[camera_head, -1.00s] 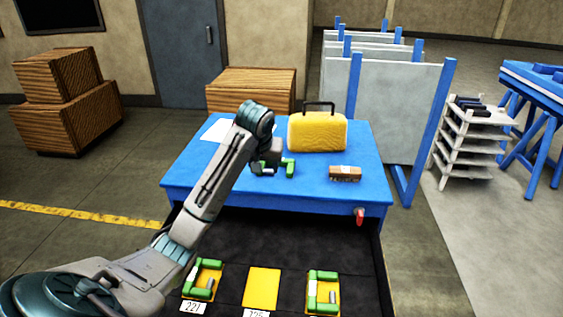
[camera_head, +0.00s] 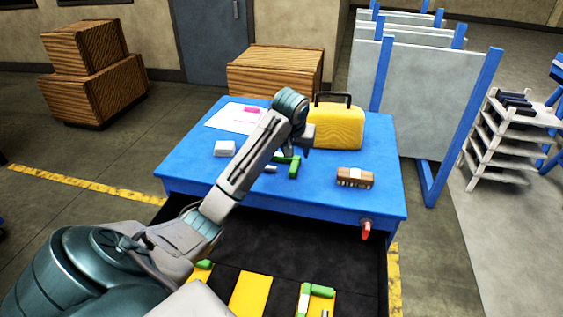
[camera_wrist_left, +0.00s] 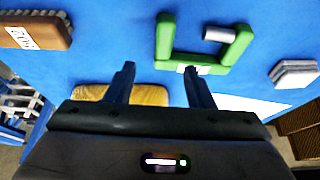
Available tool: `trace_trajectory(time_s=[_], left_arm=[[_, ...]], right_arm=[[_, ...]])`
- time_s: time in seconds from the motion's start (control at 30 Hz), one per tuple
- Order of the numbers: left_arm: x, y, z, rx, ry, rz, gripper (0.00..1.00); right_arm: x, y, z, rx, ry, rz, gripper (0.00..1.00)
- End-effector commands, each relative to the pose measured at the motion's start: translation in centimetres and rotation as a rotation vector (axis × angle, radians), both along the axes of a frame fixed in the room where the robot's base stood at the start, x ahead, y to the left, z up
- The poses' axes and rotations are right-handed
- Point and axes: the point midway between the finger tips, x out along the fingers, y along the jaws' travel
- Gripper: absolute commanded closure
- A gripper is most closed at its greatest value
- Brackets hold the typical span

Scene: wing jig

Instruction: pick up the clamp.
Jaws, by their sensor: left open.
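A green C-shaped clamp (camera_head: 294,169) with a grey metal screw lies on the blue table, partly hidden behind my left arm in the head view. In the left wrist view the clamp (camera_wrist_left: 164,40) shows whole, with its grey screw inside the frame. My left gripper (camera_wrist_left: 159,68) is open and empty, with its fingers apart and clear of the clamp. In the wrist view the right finger shows just below the clamp's near bar, and the left finger is out to its left. My right gripper is not in view.
On the blue table (camera_head: 190,170) are a yellow case (camera_head: 340,126), a brown brush-like block (camera_head: 355,178), a white block (camera_head: 225,149) and a paper sheet (camera_head: 232,118) with a pink item. The open drawer (camera_head: 330,258) in front holds another green clamp (camera_head: 318,291) on a yellow pad.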

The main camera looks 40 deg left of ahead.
Motion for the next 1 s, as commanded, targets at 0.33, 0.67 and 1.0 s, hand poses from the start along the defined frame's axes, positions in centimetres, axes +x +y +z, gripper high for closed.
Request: trace_trajectory(time_s=[0.33, 0.67, 1.0], left_arm=[[0.8, 0.8, -2.4, 0.000, 0.005, 0.002, 0.52], [1.9, 1.7, -6.1, 0.000, 0.001, 0.000, 0.52], [1.9, 1.7, -6.3, 0.000, -0.001, 0.000, 0.73]], right_arm=[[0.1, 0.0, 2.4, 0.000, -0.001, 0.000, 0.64], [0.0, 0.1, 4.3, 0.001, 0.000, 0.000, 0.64], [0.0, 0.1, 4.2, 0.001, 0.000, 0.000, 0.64]])
